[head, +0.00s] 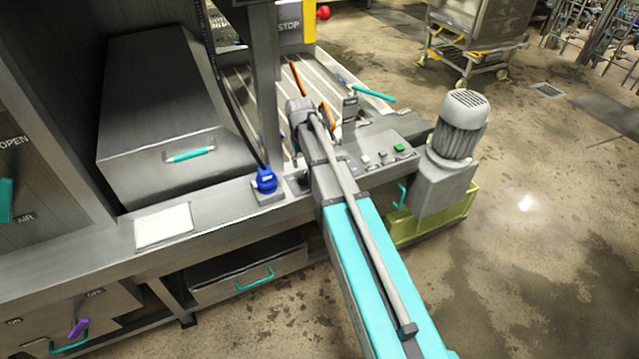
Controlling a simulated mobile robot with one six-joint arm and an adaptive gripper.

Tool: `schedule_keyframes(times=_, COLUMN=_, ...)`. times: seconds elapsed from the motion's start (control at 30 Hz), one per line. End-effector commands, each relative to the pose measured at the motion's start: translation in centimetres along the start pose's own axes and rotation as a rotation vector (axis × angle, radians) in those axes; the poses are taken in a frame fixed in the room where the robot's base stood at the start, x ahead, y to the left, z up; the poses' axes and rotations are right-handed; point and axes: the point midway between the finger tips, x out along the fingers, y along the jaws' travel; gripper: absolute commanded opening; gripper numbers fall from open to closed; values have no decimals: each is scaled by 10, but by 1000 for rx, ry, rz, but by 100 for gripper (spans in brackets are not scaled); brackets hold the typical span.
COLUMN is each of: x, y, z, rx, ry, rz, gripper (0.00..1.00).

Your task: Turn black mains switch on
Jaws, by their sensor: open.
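My arm reaches up from the bottom right over the front ledge of the steel machine. My gripper cannot be made out; the arm's far end hides that spot. I cannot pick out a black mains switch for certain. A small dark part (297,182) sits on the ledge just left of my arm, partly covered and too small to identify. A dark upright piece (350,106) stands behind the panel.
A blue knob (266,179) with a cable stands on the ledge left of my arm. A grey motor (455,140) on a yellow-green base stands right of the panel. A steel box (165,110) fills the left. Wet floor (540,230) is clear at right.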

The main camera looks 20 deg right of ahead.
Motion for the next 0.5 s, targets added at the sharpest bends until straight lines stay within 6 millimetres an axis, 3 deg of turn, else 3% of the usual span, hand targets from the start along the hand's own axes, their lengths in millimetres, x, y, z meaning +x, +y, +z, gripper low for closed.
schedule_keyframes(times=0.5, x=-47, y=0, z=0, rx=0, ry=0, rz=0, gripper=54)
